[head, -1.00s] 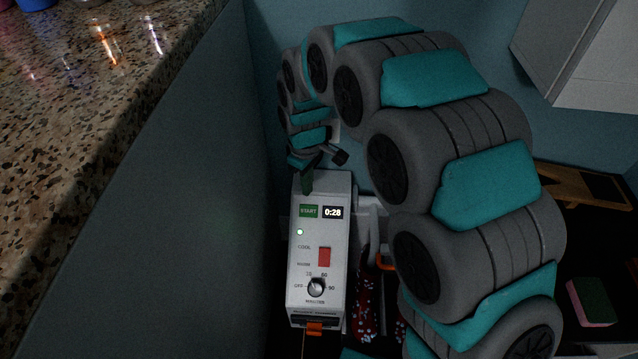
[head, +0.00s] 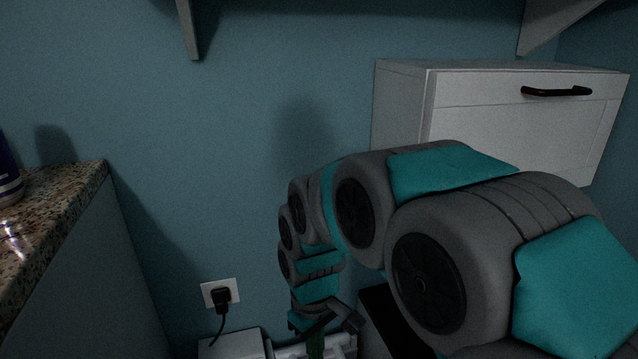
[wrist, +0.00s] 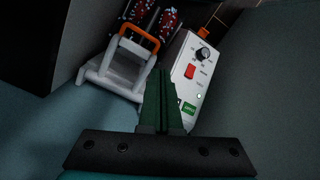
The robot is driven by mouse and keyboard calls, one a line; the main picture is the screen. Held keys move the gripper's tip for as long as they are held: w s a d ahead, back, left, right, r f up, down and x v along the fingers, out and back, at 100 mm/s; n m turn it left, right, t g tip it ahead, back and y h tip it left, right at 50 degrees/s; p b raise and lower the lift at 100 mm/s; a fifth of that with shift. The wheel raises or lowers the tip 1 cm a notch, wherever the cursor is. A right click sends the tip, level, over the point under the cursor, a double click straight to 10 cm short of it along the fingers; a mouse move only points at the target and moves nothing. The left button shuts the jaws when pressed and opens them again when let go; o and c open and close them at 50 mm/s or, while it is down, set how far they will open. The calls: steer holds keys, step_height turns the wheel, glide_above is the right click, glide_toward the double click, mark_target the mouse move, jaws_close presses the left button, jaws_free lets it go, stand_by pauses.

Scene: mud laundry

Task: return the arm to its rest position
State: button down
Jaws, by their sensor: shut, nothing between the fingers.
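My gripper (wrist: 161,80) shows in the wrist view with its two green fingers shut together and nothing between them. In the head view only the box's top (head: 232,345) shows at the bottom edge.
A granite counter (head: 60,195) stands at the left. A white cabinet (head: 480,115) with a black handle hangs at the right. A plug sits in a wall outlet (head: 220,292). A white rack with an orange bar (wrist: 125,65) stands left of the fingers. Wall above the gripper is clear.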

steer(key=s+d+r+m+g, duration=0.1)
steer(key=s+d+r+m, duration=0.2)
steer(key=s+d+m, duration=0.5)
steer(key=s+d, duration=0.7)
steer(key=s, duration=0.5)
steer(key=shift+d+m, duration=0.3)
steer(key=shift+m, duration=0.1)
